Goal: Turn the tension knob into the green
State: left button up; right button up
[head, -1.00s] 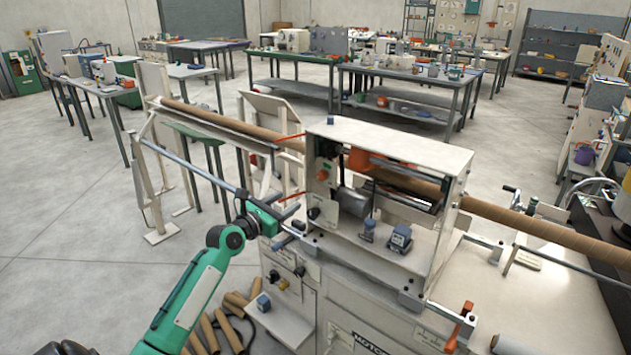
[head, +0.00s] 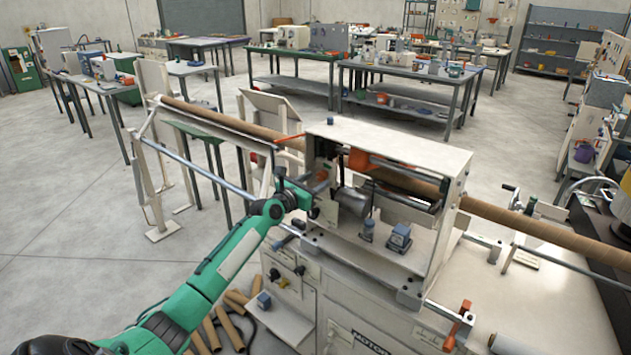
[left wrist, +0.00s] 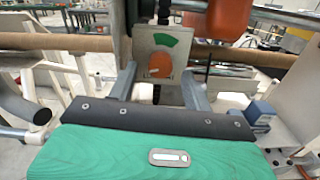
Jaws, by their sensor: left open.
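The tension knob (left wrist: 159,65) is a round orange knob on a pale plate (left wrist: 147,40) in the left wrist view. A green arc (left wrist: 165,40) is marked on the plate above it. My left gripper (left wrist: 160,82) is open and empty, pointing at the plate. Its fingers lie to the left and right of the knob's lower part in that view; I cannot tell whether they touch it. In the head view my left gripper (head: 312,190) is at the left end of the winder's housing (head: 390,140), where it partly covers the knob (head: 322,174). My right gripper is out of view.
A long brown cardboard tube (head: 530,228) runs through the housing. A blue-grey box (head: 399,237) stands on the machine's deck, also close on the right in the left wrist view (left wrist: 262,112). A metal rail (head: 215,180) runs left of the housing.

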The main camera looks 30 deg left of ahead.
pick_arm(q)
jog(key=shift+w, duration=0.45)
jog(key=c, duration=1)
jog(key=shift+o, duration=0.2)
